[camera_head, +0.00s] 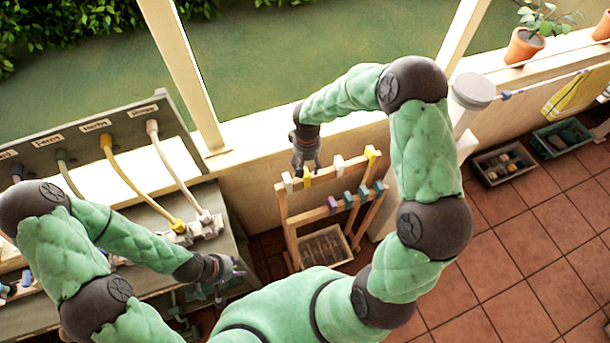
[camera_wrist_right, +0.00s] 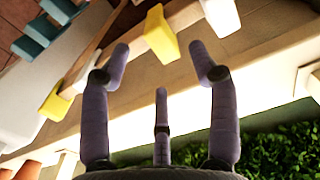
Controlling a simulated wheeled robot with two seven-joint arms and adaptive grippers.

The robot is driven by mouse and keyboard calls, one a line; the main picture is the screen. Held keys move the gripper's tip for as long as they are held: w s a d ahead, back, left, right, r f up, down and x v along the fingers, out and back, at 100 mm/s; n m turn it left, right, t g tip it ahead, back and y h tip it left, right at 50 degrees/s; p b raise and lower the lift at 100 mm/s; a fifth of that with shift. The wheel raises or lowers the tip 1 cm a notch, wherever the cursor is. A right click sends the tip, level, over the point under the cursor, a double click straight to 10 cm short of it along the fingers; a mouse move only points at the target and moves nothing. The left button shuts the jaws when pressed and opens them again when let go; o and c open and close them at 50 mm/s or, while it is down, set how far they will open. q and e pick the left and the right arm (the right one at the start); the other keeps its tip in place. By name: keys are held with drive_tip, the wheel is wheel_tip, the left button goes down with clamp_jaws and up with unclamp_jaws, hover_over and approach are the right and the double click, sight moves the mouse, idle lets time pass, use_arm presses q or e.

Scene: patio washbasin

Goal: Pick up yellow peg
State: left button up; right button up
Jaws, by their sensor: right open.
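A wooden rack (camera_head: 291,228) holds several coloured pegs on two rails. One yellow peg (camera_head: 307,180) sits on the upper rail near its left end; it also shows in the right wrist view (camera_wrist_right: 160,37). A second yellow peg (camera_head: 371,152) is at the rail's right end, also in the right wrist view (camera_wrist_right: 53,103). My right gripper (camera_head: 306,164) is open and empty at the first yellow peg; in the right wrist view its fingers (camera_wrist_right: 160,65) point toward this peg, with a visible gap. My left gripper (camera_head: 232,270) is low at the left, its opening unclear.
White pegs (camera_head: 287,182) (camera_head: 339,164) flank the near yellow peg on the upper rail. A crate (camera_head: 326,247) stands beneath.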

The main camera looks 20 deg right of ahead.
sight(307, 172)
drive_tip(key=f, duration=0.4)
drive_tip(key=shift+s+a+f, duration=0.1)
drive_tip(key=shift+s, duration=0.3)
drive_tip(key=shift+w+f, duration=0.1)
drive_tip(key=shift+f, duration=0.35)
drive_tip(key=c, duration=1)
